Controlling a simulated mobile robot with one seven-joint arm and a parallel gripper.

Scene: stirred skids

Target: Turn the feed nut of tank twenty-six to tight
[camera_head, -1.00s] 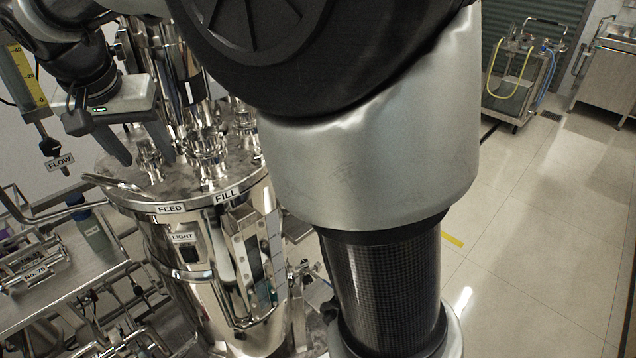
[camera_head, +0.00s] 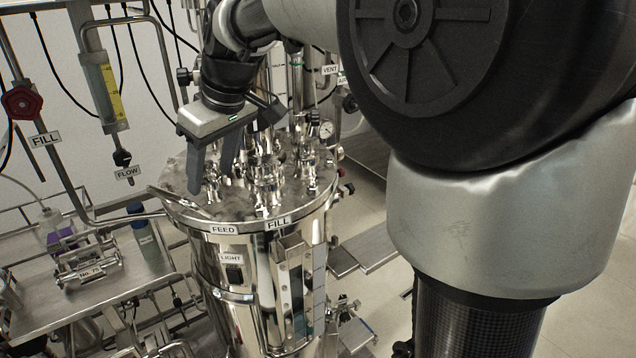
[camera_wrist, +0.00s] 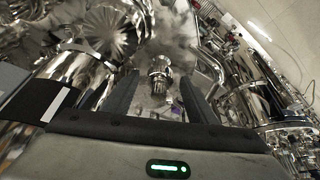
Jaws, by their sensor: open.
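The polished steel tank (camera_head: 207,262) stands left of centre in the head view, with FEED (camera_head: 223,229) and FILL (camera_head: 278,223) labels on its lid rim. No tank number is readable on it. My gripper (camera_head: 212,180) is open and points down over the lid's left part, behind the FEED label. A small steel fitting with a ridged nut (camera_wrist: 160,70) shows in the wrist view, between and just beyond the fingertips. In the head view this feed fitting (camera_head: 211,184) is partly hidden by the fingers. I cannot tell whether the fingers touch it.
Other steel fittings (camera_head: 268,180) and a gauge (camera_head: 326,129) crowd the lid to the right. A flow meter (camera_head: 107,92) and a red FILL handwheel (camera_head: 23,102) hang behind at left. A steel cart (camera_head: 40,290) with bottles stands left. My arm covers much of the right side.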

